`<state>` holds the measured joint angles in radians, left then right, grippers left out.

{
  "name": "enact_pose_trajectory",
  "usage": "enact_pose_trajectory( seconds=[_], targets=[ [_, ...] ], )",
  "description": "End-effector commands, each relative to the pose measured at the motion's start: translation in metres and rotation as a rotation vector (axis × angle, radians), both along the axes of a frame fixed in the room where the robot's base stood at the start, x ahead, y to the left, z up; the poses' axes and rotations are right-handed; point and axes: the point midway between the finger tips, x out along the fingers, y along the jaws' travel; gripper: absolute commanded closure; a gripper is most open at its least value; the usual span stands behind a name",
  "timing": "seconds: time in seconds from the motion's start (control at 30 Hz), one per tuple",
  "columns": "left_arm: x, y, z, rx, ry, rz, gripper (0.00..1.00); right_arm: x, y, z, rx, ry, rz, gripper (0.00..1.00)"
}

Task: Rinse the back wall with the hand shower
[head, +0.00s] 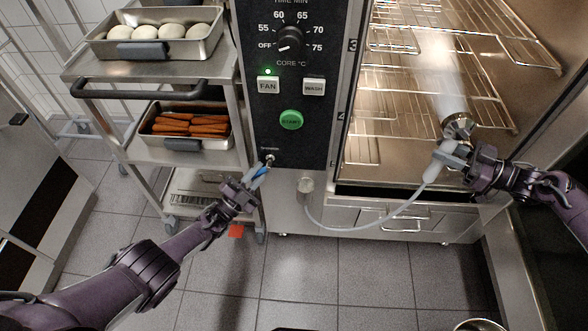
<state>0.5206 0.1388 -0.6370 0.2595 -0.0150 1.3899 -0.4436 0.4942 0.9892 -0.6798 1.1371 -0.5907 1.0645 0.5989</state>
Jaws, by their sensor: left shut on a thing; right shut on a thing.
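The hand shower (431,172) is white, with a metal head, and is held at the front of the open oven chamber. My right gripper (462,156) is shut on it. A pale streak that looks like water spray (440,85) runs from its head towards the back wall (398,88), which shows behind the wire racks. The shower's pale hose (352,228) hangs in a loop from a fitting (306,186) below the control panel. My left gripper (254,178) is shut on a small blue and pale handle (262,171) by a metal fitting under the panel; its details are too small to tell.
The control panel (291,91) has a dial, FAN and WASH buttons and a green button. Wire racks (395,72) cross the chamber. A steel trolley (150,95) at left carries a pan of dough balls (158,37) and a pan of carrots (190,127).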

Motion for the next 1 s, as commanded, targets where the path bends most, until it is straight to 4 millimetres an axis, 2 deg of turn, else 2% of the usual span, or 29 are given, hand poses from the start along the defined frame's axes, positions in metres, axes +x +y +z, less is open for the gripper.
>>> enact_pose_trajectory(
  seconds=[0.63,0.67,0.8,1.0],
  targets=[
    [-0.0010,-0.0008,0.0003,-0.026,0.002,-0.002,1.00,0.0004,0.0000,0.0013,0.001,-0.003,0.000,1.00],
    [-0.0010,-0.0008,0.0003,-0.026,0.002,-0.002,0.83,0.0004,0.0000,0.0013,0.001,-0.003,0.000,1.00],
    [-0.0012,-0.0011,0.0002,-0.026,0.002,-0.002,0.65,0.0004,0.0000,0.0013,0.001,-0.003,0.000,1.00],
    [-0.0014,-0.0015,0.0002,-0.026,0.001,-0.003,0.64,0.0004,0.0000,0.0013,0.001,-0.003,0.000,1.00]
  ],
)
